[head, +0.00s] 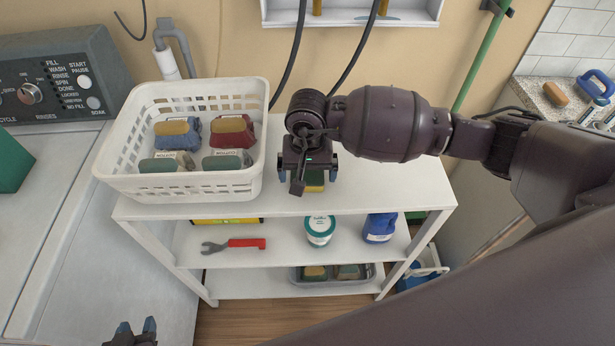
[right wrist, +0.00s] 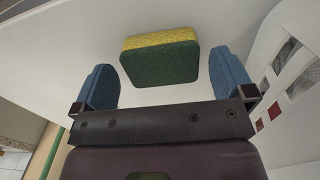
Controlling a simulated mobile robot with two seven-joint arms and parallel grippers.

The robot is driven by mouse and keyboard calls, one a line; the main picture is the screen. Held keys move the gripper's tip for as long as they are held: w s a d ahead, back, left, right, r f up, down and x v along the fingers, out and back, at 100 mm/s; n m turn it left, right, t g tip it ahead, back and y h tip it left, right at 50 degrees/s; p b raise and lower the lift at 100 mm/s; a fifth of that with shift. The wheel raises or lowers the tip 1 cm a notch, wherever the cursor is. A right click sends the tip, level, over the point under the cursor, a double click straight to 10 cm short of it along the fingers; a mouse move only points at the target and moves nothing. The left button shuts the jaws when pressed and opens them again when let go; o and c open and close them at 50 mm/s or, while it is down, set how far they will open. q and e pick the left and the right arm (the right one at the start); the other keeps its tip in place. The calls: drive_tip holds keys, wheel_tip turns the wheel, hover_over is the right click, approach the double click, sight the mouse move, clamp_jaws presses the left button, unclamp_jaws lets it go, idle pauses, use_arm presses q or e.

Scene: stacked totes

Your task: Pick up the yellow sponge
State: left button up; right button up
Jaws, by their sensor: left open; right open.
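The yellow sponge, with a dark green scouring side (right wrist: 162,62), rests on the white top shelf. In the head view it (head: 315,184) is partly hidden by my right gripper (head: 307,172). The right gripper is open above the shelf, pointing down. In the right wrist view the sponge shows beyond and between the two blue fingers, clear of both. My left gripper (head: 136,328) is open and empty at the bottom left edge of the head view, far from the sponge.
A white basket (head: 180,190) holding several wrapped sponges or brushes stands left of the right gripper on the shelf unit (head: 400,195). A washing machine (head: 50,80) stands at left.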

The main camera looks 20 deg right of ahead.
sight(308, 177)
drive_tip(key=shift+f, duration=1.2)
drive_tip(key=shift+c, duration=0.5)
drive_tip(key=c, duration=0.7)
drive_tip(key=shift+r, duration=0.1)
wheel_tip(308, 177, up, 20)
